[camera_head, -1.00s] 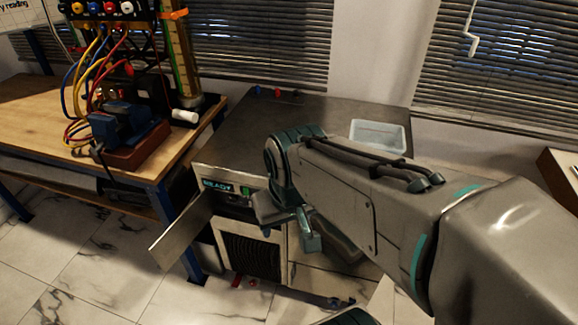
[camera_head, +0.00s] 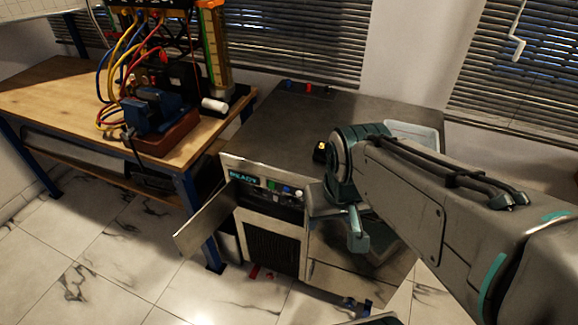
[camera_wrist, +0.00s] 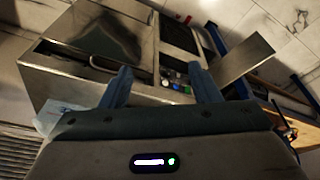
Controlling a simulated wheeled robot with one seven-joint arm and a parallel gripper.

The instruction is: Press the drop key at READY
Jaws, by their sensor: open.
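In the head view a grey cabinet (camera_head: 262,215) has a control panel with a lit READY display (camera_head: 243,178). The panel's flap (camera_head: 206,218) hangs open to the left. My gripper (camera_head: 357,235) is right of the panel, apart from it. In the wrist view my gripper (camera_wrist: 163,88) is open and empty, with the keys (camera_wrist: 176,80) seen between its fingers.
A wooden bench (camera_head: 60,90) with a wired rig and a blue device (camera_head: 152,110) stands at the left. A clear tray (camera_head: 413,133) sits on the cabinet top, partly behind my arm. Small red and blue pieces lie on the floor and at the cabinet's back edge.

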